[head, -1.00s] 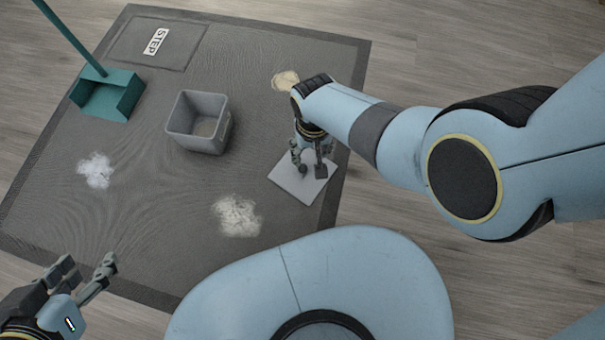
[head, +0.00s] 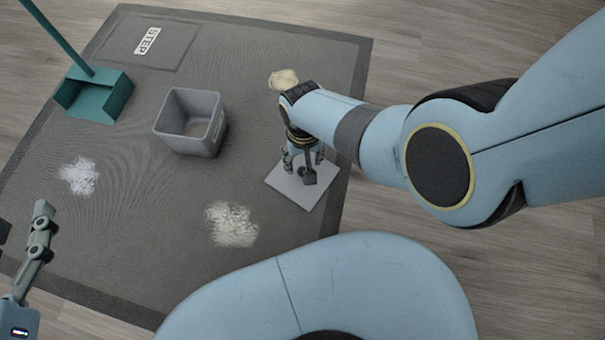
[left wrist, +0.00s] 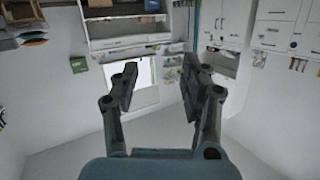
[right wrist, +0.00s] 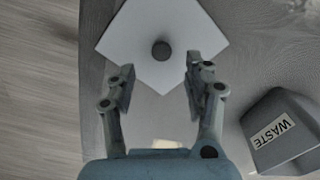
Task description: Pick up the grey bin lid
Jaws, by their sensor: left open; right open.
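The grey bin lid (head: 286,190) is a flat, light grey square plate lying on the dark mat. Its round dark knob (right wrist: 161,50) stands at the middle. My right gripper (head: 303,162) is open above the lid. In the right wrist view the fingers (right wrist: 160,76) are apart, with the knob ahead of them and between their lines; no hold on it shows. The lid (right wrist: 130,35) fills the top middle of that view. My left gripper (left wrist: 160,80) is open and empty, partly cut off at the head view's left edge.
The open grey bin (head: 190,135) stands left of the lid; its WASTE label (right wrist: 273,131) shows in the right wrist view. White piles (head: 80,177) (head: 232,225) and a beige pile (head: 284,80) lie on the mat (head: 150,235). A teal dustpan (head: 110,98) stands at upper left.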

